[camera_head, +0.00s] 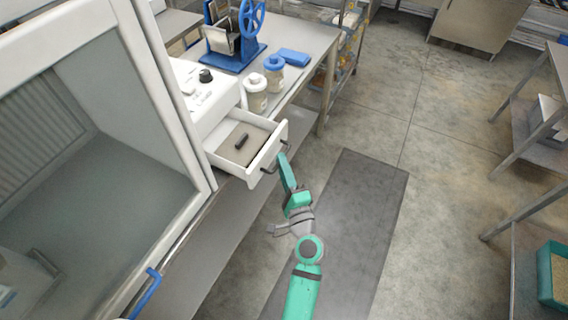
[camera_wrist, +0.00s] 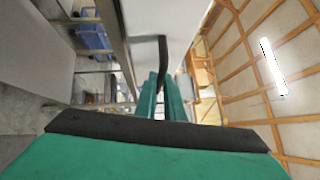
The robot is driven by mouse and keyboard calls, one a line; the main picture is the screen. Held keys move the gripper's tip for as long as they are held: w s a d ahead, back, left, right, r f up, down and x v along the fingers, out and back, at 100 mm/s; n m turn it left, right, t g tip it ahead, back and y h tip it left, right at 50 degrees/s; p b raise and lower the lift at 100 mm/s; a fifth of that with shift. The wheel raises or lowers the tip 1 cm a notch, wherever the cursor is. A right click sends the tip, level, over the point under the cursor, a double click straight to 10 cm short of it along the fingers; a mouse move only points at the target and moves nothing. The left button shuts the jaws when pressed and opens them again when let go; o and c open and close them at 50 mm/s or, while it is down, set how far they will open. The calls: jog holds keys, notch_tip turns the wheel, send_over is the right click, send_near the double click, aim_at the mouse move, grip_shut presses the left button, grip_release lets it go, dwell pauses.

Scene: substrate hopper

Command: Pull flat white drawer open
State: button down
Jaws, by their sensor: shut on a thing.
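The flat white drawer (camera_head: 262,165) is pulled out of the white unit (camera_head: 205,95) on the bench in the head view. A small dark object (camera_head: 241,140) lies on its beige floor. The drawer's dark bar handle (camera_head: 283,157) is on its front. My gripper (camera_head: 282,160), with green fingers, is at this handle and shut on it. In the wrist view, the dark handle (camera_wrist: 162,55) runs down between the green fingertips (camera_wrist: 160,85), against the pale drawer front (camera_wrist: 155,20).
A large glass-fronted cabinet (camera_head: 185,165) with a white frame stands at left. Two lidded jars (camera_head: 265,85), a blue case (camera_head: 294,57) and a blue hand-wheel device (camera_head: 235,40) sit on the bench. A dark mat (camera_head: 365,200) lies on open floor to the right.

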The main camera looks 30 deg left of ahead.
jog(key=shift+w+d, duration=0.1)
jog(key=c, duration=1.8)
grip_release()
jog(key=shift+c, duration=0.2)
jog(key=v, duration=1)
jog(key=shift+s+d, duration=0.2)
jog(key=shift+s, duration=0.15)
